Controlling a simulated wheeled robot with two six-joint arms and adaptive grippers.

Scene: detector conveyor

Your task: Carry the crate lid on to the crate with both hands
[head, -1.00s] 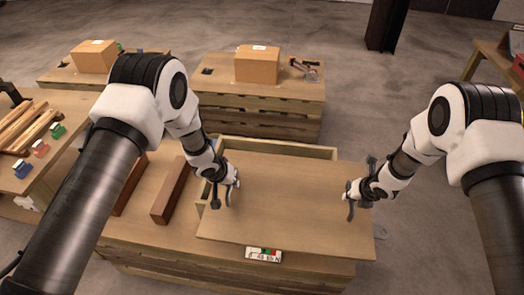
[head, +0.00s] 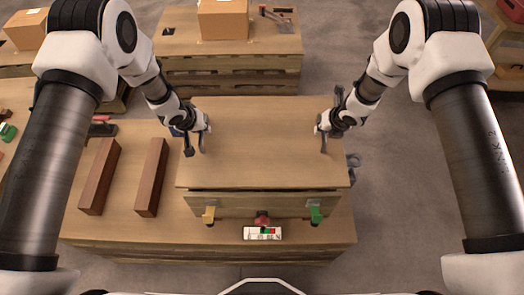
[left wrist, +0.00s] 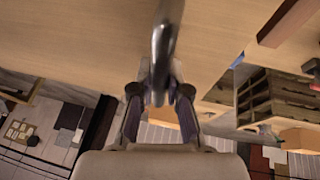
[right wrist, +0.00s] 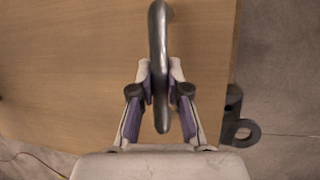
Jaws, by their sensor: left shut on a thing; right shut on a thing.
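The crate lid (head: 262,150) is a wide flat wooden panel that covers the top of the crate (head: 232,204) in the head view. The crate's front wall shows below the lid's front edge, with a dark band between; I cannot tell if they touch. My left gripper (head: 197,142) is shut on the lid's left handle, a grey metal bar (left wrist: 165,45). My right gripper (head: 329,137) is shut on the right handle, a similar bar (right wrist: 158,50). The crate's inside is hidden.
Yellow (head: 209,215), red (head: 262,218) and green (head: 315,213) clips sit along the crate's front, near a label (head: 262,233). Two brown bars (head: 100,176) (head: 151,178) lie left of the crate. A cardboard box (head: 222,19) stands on the pallet behind.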

